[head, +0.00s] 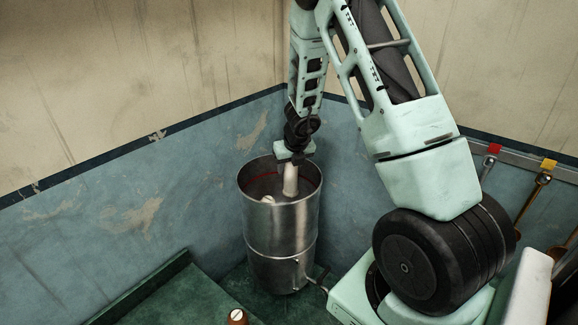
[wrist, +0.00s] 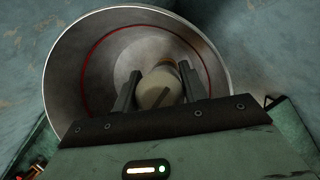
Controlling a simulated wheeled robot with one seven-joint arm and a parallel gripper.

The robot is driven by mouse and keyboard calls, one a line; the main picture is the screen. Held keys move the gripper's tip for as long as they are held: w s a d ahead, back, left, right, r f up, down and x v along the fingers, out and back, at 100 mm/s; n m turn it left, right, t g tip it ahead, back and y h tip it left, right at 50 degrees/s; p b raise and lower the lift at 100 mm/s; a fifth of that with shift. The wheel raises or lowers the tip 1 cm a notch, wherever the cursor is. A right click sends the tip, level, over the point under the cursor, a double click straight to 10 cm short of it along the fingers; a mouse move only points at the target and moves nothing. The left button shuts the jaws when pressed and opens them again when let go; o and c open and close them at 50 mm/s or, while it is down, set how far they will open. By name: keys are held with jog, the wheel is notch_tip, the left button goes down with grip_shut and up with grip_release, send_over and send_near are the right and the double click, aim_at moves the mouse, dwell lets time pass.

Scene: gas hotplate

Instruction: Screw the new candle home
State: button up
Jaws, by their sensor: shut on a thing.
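A tall metal cylinder (head: 281,240), open at the top, stands in the corner. My gripper (head: 292,160) points down over its mouth, shut on a pale, whitish candle (head: 291,181). The candle looks upright, its lower part inside the cylinder. In the wrist view the candle's pale rounded end (wrist: 160,90) shows between my two fingers, with a dark line across it.
A red line (wrist: 86,75) runs around the cylinder's inner wall. A crank-like handle (head: 318,284) sticks out low on its right. A brown piece with a pale top (head: 237,317) stands in front. Tools hang from a rail (head: 562,171) at right. Blue-green walls stand close behind.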

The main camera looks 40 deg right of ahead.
aim_at(290, 187)
jog(key=shift+f+b, duration=2.5)
jog(key=shift+f, duration=0.2)
jog(key=shift+f+b, duration=1.65)
jog(key=shift+f, duration=0.05)
jog(key=o, duration=1.1)
jog(key=shift+r, duration=0.15)
jog(key=shift+p+v, duration=5.2)
jog(key=shift+v, duration=3.45)
jog(key=shift+w, duration=0.1)
